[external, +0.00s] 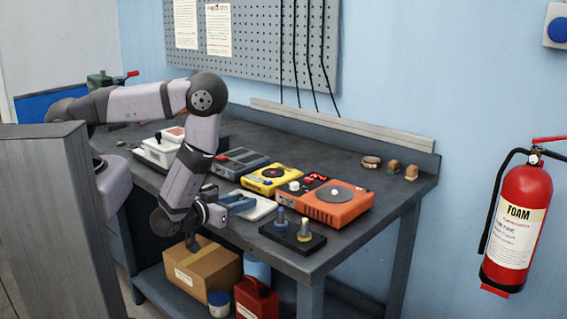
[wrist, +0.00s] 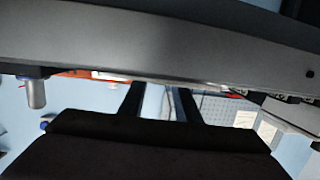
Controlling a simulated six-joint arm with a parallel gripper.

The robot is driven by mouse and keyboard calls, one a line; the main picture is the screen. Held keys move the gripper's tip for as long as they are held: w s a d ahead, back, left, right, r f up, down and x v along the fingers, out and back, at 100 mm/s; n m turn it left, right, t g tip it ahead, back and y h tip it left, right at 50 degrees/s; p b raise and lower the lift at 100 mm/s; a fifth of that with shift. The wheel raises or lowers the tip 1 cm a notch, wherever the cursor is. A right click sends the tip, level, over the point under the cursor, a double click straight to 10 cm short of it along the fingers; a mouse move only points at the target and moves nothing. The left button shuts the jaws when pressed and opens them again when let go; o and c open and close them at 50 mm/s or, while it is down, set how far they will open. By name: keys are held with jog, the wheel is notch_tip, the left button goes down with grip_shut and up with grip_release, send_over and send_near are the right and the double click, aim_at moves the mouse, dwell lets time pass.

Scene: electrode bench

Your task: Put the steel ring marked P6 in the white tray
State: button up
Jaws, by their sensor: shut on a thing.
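My gripper (external: 217,215) is low at the front edge of the bench, just left of the white tray (external: 262,209). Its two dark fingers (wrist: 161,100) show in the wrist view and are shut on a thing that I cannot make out. A blue-grey object (external: 238,200) shows at the tray's left side; I cannot tell whether it lies in the tray. No steel ring or P6 mark is legible in either view. A black base (external: 292,240) with two upright pegs, one grey-blue and one yellow-topped, stands right of the tray.
An orange turntable-like box (external: 325,208), a yellow box (external: 270,177) and a grey-blue box (external: 240,162) stand behind the tray. A white device (external: 153,153) is at the left. Small blocks (external: 393,167) sit at the back right. The right end of the bench is mostly clear.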

jog(key=shift+f, duration=0.2)
jog(key=o, duration=1.1)
jog(key=shift+r, duration=0.1)
jog(key=shift+o, duration=0.2)
jog(key=shift+r, duration=0.2)
jog(key=shift+s+a, duration=0.3)
jog(key=shift+s, duration=0.15)
jog(key=shift+p+v, duration=0.45)
jog(key=shift+v, duration=2.75)
jog(key=shift+w+r, duration=0.1)
